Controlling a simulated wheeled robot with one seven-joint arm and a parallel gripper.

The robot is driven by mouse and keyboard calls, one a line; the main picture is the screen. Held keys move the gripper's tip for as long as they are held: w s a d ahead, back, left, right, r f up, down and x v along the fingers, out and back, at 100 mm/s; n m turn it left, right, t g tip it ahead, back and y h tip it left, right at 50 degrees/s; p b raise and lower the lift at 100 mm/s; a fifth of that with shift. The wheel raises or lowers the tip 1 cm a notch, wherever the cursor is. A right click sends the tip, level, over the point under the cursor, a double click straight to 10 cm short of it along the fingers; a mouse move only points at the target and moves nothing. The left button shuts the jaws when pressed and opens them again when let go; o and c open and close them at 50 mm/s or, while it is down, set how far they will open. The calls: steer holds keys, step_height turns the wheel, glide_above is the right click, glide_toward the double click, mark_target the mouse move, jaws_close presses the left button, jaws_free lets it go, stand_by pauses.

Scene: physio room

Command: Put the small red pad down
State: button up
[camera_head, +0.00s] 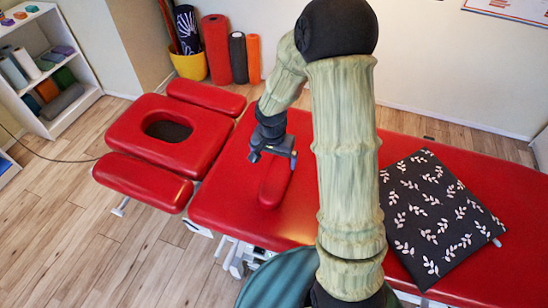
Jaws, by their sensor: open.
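The small red pad (273,186) lies on the red treatment table (222,196), left of my arm's large link. It is a narrow rounded strip of the same red as the table, so its edges are faint. My gripper (272,158) is open at the far end of the pad, with its fingers over or just above it. The gripper hides the pad's far end. I cannot tell whether the fingers touch the pad.
A dark leaf-patterned cushion (436,214) lies on the table to the right. The headrest (170,132) with its face hole and side armrest (143,183) stands at the left. A yellow bin (189,66) and rolled mats (217,50) stand behind. Shelves (92,82) are far left.

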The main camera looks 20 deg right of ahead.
steer(key=s+r+n+t, duration=0.1)
steer(key=s+r+n, duration=0.5)
steer(key=s+r, duration=0.4)
steer(key=s+d, duration=0.1)
steer(key=s, duration=0.2)
steer(key=shift+s+r+n+t+y, duration=0.3)
steer(key=shift+s+n, duration=0.1)
